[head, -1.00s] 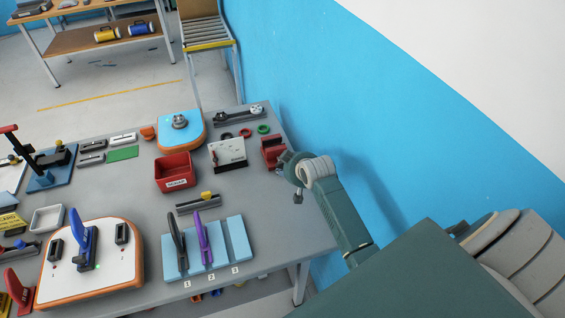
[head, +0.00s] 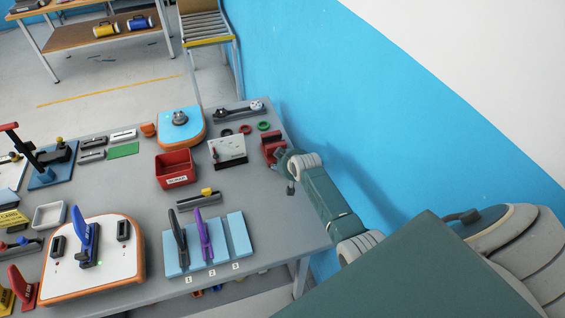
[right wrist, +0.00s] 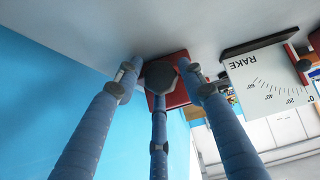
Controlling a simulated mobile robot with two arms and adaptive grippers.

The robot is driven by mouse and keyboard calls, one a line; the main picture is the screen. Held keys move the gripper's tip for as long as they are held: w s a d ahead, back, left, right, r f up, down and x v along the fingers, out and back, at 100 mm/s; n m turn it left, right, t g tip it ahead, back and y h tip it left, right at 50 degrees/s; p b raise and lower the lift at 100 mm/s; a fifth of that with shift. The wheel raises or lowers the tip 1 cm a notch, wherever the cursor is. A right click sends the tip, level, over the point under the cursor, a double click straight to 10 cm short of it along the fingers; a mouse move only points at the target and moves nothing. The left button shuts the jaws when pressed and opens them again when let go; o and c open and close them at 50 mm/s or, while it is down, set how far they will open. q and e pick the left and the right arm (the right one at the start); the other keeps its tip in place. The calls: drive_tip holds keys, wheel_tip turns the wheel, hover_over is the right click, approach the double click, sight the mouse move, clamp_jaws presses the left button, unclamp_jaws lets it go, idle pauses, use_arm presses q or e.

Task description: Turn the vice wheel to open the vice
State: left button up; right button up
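The red vice (head: 269,146) stands at the right edge of the grey table. In the right wrist view its red body (right wrist: 174,96) shows behind a dark many-sided wheel (right wrist: 160,76). My right gripper (head: 281,160) is at the wheel side of the vice and hides the wheel in the head view. In the right wrist view the fingertips of my right gripper (right wrist: 160,70) stand spread around the wheel, with small gaps seeming to show at its sides. Firm contact cannot be made out. My left gripper is not in view.
A white gauge plate (head: 227,151) stands left of the vice, with a red bin (head: 174,169) farther left. Green and dark rings (head: 263,126) lie behind it. A blue wall (head: 330,110) rises close on the right. The table's front right corner is clear.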

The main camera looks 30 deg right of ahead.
drive_tip(key=c, duration=0.8)
drive_tip(key=shift+a, duration=0.1)
drive_tip(key=shift+a+n+h, duration=0.1)
drive_tip(key=shift+n+h, duration=0.2)
drive_tip(key=shift+h, duration=0.3)
drive_tip(key=shift+f+n+h+b, duration=0.15)
drive_tip(key=shift+n+h+b, duration=0.15)
drive_tip(key=shift+h+b, duration=0.35)
drive_tip(key=b, duration=0.1)
drive_tip(key=n+h+b, duration=0.1)
drive_tip(key=shift+w+a+f+g+h+b, duration=0.1)
drive_tip(key=shift+a+f+g+h+b, duration=0.05)
drive_tip(key=shift+g+h+b, duration=0.15)
drive_tip(key=shift+r+n+h+b, duration=0.35)
drive_tip(key=shift+h+b, duration=0.3)
drive_tip(key=shift+b, duration=0.65)
